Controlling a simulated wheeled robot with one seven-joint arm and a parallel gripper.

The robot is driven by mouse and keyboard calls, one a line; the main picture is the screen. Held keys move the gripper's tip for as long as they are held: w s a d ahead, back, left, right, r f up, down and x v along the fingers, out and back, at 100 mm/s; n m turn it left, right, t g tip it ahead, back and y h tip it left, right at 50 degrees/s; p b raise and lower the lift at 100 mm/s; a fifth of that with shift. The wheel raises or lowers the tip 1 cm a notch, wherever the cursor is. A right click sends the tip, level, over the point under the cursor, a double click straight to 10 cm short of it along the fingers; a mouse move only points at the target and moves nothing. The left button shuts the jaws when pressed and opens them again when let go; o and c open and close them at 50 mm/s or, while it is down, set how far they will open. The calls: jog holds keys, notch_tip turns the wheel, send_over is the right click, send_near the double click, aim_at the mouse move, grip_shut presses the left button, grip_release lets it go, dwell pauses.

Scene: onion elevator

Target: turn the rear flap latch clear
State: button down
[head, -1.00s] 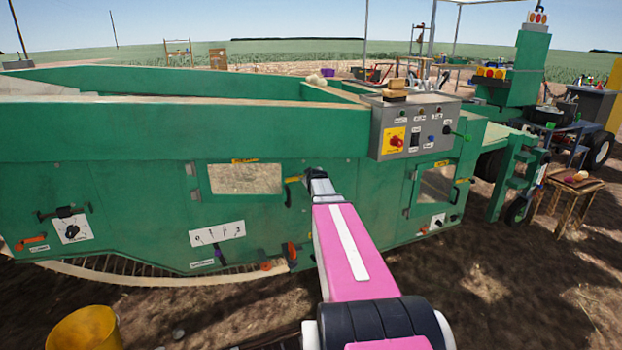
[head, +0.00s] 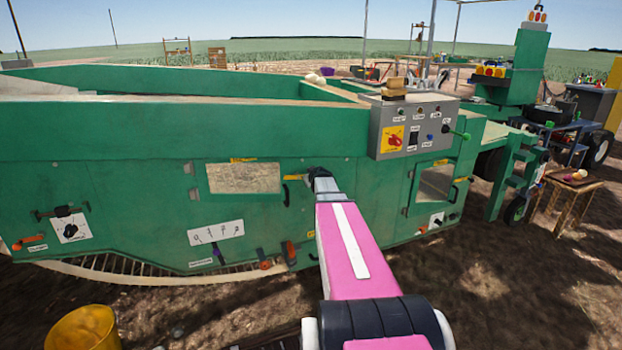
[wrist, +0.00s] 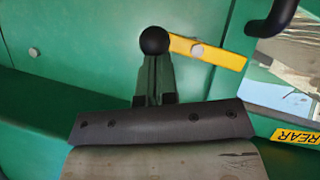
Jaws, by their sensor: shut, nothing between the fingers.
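The rear flap latch is a yellow bar (wrist: 208,53) with a bolt through it and a black ball knob (wrist: 155,40) at one end. In the head view the yellow bar (head: 293,177) lies roughly level at the right edge of the rear flap window (head: 243,178). The other end of the bar reaches the flap's edge. My gripper (wrist: 154,66) is shut and empty, its fingertips right at the knob in the wrist view. I cannot tell whether they touch it. In the head view my arm hides part of the gripper.
A black handle (head: 287,195) sits just below the latch. A grey control box (head: 410,127) juts out to the right, above my arm. Orange levers (head: 290,252) are on the lower panel. A yellow bucket (head: 82,328) stands on the soil at lower left.

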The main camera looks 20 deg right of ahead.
jog(key=f+m+y, duration=0.1)
jog(key=m+y, duration=0.1)
jog(key=m, duration=0.1)
jog(key=f+m+y, duration=0.2)
jog(key=m+y, duration=0.1)
jog(key=a+f+m+y, duration=0.1)
jog(key=f+m+y, duration=0.1)
jog(key=m, duration=0.1)
jog(key=shift+f+t+y, duration=0.2)
jog(key=shift+t+y, duration=0.2)
jog(key=shift+f, duration=0.1)
dwell(0.5)
dwell(0.4)
